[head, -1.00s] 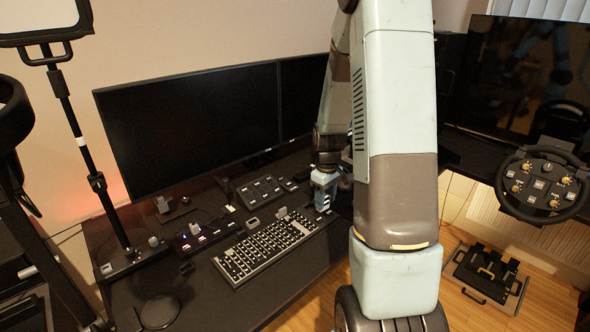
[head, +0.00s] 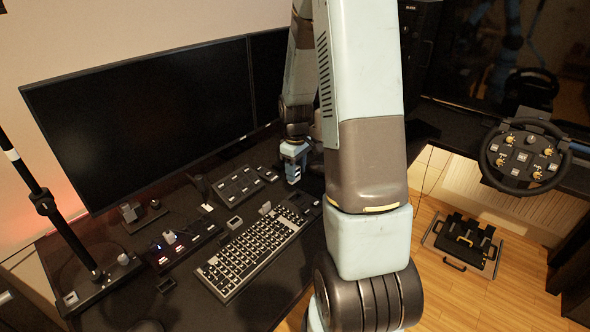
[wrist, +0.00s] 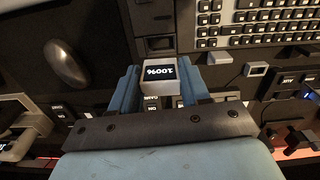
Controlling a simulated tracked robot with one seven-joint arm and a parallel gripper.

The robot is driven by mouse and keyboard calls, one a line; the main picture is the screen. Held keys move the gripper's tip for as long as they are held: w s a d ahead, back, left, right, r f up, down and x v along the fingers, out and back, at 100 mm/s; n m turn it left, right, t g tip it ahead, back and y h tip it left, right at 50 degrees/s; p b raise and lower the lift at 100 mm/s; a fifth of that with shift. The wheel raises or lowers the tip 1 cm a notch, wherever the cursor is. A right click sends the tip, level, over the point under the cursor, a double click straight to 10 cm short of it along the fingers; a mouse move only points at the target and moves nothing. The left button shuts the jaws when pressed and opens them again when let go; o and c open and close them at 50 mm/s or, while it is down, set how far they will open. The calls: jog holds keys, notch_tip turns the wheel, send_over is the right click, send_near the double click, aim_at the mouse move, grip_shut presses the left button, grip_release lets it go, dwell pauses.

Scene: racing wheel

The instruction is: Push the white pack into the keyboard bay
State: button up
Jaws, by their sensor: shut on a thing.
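The white pack (wrist: 158,75), a small block with a dark "100%" display, sits between the blue fingers of my gripper (wrist: 160,82) in the wrist view. My gripper is shut on it. In the head view my gripper (head: 293,176) is low over the desk, just beyond the far right end of the keyboard (head: 258,245); the pack cannot be made out there. The keyboard also shows at the top right of the wrist view (wrist: 258,22). A dark recess (wrist: 160,44) at its end lies just ahead of the pack; I cannot tell whether they touch.
A mouse (wrist: 68,65) lies left of my gripper in the wrist view. A button panel (head: 238,185) and small boxes stand behind the keyboard, below the monitor (head: 145,120). A steering wheel (head: 525,155) and pedals (head: 467,243) are at the right.

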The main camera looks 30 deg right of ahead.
jog(key=shift+f, duration=2.9)
jog(key=shift+s+f, duration=0.1)
jog(key=shift+f, duration=1.3)
jog(key=o, duration=1.1)
jog(key=shift+o, duration=0.2)
notch_tip(320, 180, up, 14)
jog(key=shift+f, duration=0.15)
